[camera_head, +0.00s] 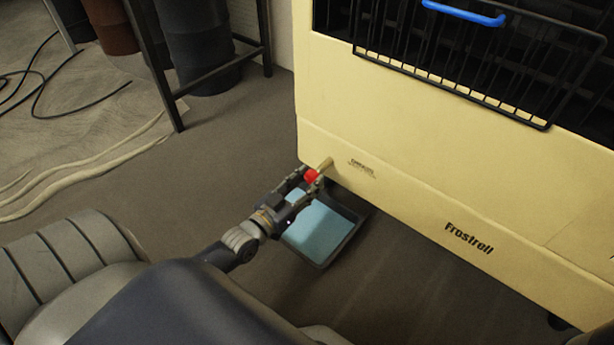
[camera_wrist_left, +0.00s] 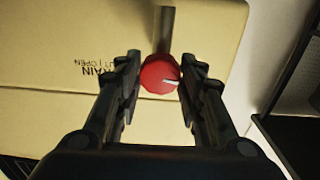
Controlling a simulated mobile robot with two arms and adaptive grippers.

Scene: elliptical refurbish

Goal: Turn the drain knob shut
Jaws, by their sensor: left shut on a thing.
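The red drain knob (camera_head: 311,176) sits at the end of a short pipe (camera_head: 325,164) at the lower left corner of the cream cabinet (camera_head: 400,140). My left gripper (camera_head: 311,179) is shut on the knob, with one finger on each side. In the left wrist view the knob (camera_wrist_left: 160,74) lies between the fingertips, and its white mark points to the right. My right gripper is not in view.
A dark tray (camera_head: 357,211) with a light blue surface inside lies on the floor below the knob. A black wire rack (camera_head: 450,88) with a blue handle (camera_head: 463,13) is on the cabinet front. A dark metal stand (camera_head: 160,88) and cables are at the upper left.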

